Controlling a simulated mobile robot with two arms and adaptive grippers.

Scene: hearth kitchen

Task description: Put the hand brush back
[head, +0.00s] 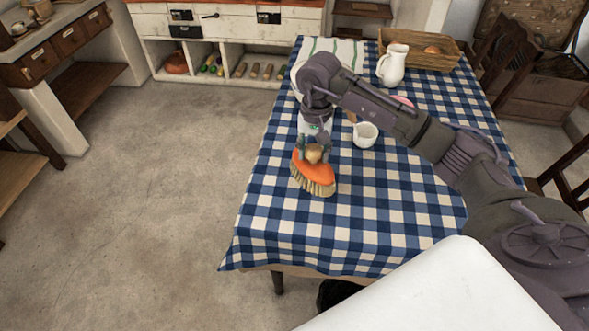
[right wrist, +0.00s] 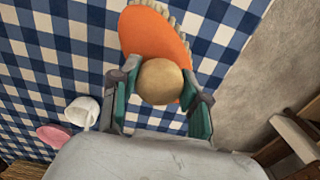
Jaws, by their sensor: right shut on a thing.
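The hand brush (head: 316,173) has an orange body, pale bristles and a round wooden knob. My right gripper (head: 313,153) is shut on its knob, over the left part of the checked table. In the right wrist view the orange body (right wrist: 155,35) shows beyond the knob, which sits between the two fingers of the gripper (right wrist: 160,85). I cannot tell whether the bristles touch the cloth. My left gripper is not in view.
The table (head: 390,210) has a blue and white checked cloth. A white mug (head: 365,135), a white jug (head: 393,65) and a wicker basket (head: 440,58) stand on it. A cabinet (head: 230,28) with open cubbies stands at the back. The floor (head: 150,200) to the left is clear.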

